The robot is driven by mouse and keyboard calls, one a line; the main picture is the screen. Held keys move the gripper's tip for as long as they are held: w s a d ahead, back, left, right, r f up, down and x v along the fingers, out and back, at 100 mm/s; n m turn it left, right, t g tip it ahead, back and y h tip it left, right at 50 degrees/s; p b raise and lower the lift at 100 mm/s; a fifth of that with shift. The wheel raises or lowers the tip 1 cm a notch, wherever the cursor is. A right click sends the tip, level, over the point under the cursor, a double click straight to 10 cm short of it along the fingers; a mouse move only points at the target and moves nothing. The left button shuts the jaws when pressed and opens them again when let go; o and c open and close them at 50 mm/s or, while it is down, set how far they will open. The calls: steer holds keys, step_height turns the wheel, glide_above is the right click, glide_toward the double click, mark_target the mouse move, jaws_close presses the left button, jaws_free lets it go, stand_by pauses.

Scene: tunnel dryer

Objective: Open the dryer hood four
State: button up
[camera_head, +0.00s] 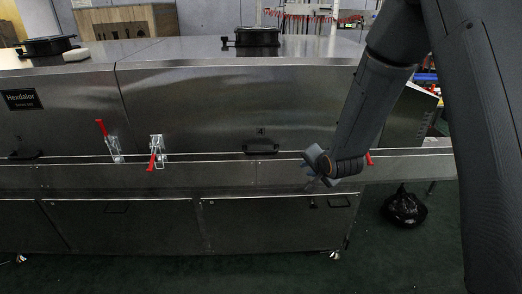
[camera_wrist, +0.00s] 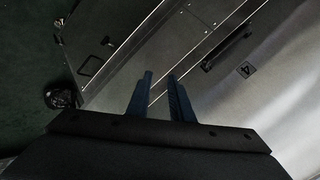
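Dryer hood four (camera_head: 200,105) is a large steel panel that looks shut. It bears a small label "4" (camera_head: 261,132) above a black bar handle (camera_head: 260,149). A red-handled latch (camera_head: 153,160) at its lower left has its handle pointing down. A red tip (camera_head: 369,158) shows behind my arm at the lower right; the rest is hidden. My gripper (camera_head: 311,169) is right of the black handle and apart from it. In the wrist view, my gripper (camera_wrist: 159,80) has its fingers parted with nothing between them. The handle (camera_wrist: 226,48) and label (camera_wrist: 246,69) lie to their right.
Another latch (camera_head: 108,140), red handle up, is on the section to the left. Lower cabinet doors (camera_head: 270,222) run beneath the ledge. A black bag (camera_head: 404,208) lies on the green floor at the right. A round black fitting (camera_head: 257,37) stands on top.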

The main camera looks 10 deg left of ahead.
steer(key=w+a+m+t+y+p, duration=0.1)
steer(key=w+a+m+t+y, duration=0.1)
steer(key=w+a, duration=0.35)
steer(key=m+t+y+p, duration=0.1)
steer(key=m+t+y, duration=0.1)
steer(key=y, duration=0.2)
glide_toward(262, 153)
steer(key=x, duration=0.3)
steer(key=shift+p+x, duration=0.7)
steer(key=shift+x, duration=3.25)
steer(key=shift+f, duration=0.1)
jaws_close()
